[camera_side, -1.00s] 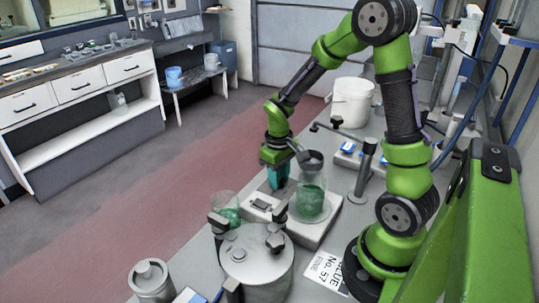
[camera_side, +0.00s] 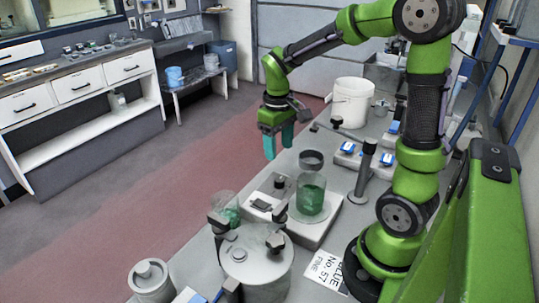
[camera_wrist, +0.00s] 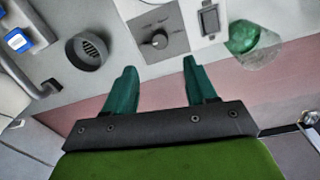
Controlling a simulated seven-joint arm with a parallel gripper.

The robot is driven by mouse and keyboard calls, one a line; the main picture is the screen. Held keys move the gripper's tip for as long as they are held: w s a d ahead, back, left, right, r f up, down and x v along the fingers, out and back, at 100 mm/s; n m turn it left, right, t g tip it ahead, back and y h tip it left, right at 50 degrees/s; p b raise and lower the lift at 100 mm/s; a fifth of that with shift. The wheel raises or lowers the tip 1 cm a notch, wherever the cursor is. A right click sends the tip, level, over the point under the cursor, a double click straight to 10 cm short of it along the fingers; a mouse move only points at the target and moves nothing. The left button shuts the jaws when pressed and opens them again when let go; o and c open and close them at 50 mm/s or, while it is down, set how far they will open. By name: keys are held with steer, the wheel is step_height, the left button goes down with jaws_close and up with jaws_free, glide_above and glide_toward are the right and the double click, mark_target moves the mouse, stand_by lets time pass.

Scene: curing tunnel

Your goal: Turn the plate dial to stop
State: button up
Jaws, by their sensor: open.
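The plate dial (camera_side: 280,183) is a small dark knob on the far end of the pale plate unit (camera_side: 318,236). In the wrist view the dial (camera_wrist: 158,40) sits on a grey panel with printed marks; the words are too small to read. My gripper (camera_side: 279,150) is above and beyond the dial, apart from it. Its two teal fingers are spread and empty, and in the wrist view the gripper (camera_wrist: 159,66) has the dial ahead of the gap between its fingertips. A beaker of green liquid (camera_side: 311,198) stands on the plate.
A dark round cup-like fitting (camera_side: 312,160) and a metal stand (camera_side: 362,175) are close by on the bench. A second green beaker (camera_side: 225,208) and a lidded metal pot (camera_side: 257,262) are nearer the camera. A white bucket (camera_side: 351,102) stands behind.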

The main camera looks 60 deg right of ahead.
step_height(320, 180, up, 6)
steer(key=shift+a+r, duration=0.15)
steer(key=shift+r, duration=0.05)
steer(key=shift+w, duration=0.1)
steer(key=s+a+r+m+t+y, duration=0.2)
steer(key=s+a+t, duration=0.5)
steer(key=a, duration=0.5)
steer(key=shift+s+a+r+y, duration=0.15)
steer(key=shift+s+a+y, duration=0.2)
steer(key=shift+s, duration=0.25)
